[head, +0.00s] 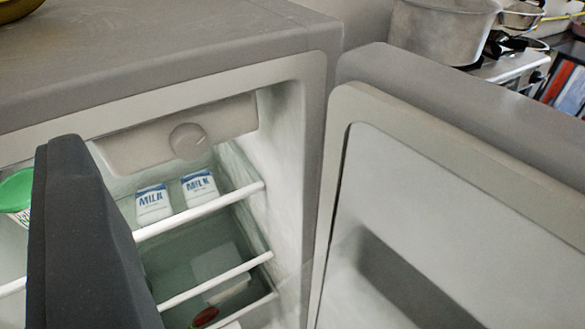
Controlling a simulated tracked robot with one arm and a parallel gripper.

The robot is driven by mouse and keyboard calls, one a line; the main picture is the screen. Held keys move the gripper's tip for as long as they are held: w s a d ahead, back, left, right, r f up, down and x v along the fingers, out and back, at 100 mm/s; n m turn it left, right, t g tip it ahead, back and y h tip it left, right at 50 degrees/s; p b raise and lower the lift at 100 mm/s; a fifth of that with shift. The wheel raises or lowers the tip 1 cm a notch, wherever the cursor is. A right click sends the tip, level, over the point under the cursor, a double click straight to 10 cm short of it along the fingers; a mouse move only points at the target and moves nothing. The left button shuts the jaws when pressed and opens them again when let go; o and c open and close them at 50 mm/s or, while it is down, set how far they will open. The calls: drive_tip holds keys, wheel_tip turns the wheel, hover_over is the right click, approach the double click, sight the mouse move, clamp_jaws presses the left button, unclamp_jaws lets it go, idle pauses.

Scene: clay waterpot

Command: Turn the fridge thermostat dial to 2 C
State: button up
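The thermostat dial (188,141) is a round grey knob on the grey control housing (137,148) under the fridge's (318,130) top, inside the open compartment. A faint mark shows on its right side. Its numbers are too small to read. A dark grey part of my gripper (82,235) rises at the lower left, in front of the shelves. Only one dark piece shows, so I cannot tell whether the gripper is open or shut.
Two milk cartons (153,203) (199,187) stand on the upper shelf below the dial. A green-lidded tub (15,193) is partly hidden at left. The fridge door (440,220) stands open at right. A pot (440,30) is behind it. The space before the dial looks clear.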

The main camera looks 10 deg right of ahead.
drive_tip(key=t+h+b, duration=0.1)
approach(192, 152)
drive_tip(key=shift+m, duration=0.3)
drive_tip(key=shift+x, duration=2.75)
drive_tip(key=shift+w+a, duration=0.15)
drive_tip(key=shift+w, duration=0.4)
drive_tip(key=shift+w+a+p, duration=0.3)
drive_tip(key=shift+w+a, duration=0.05)
drive_tip(key=shift+w, duration=0.25)
drive_tip(key=c, duration=1)
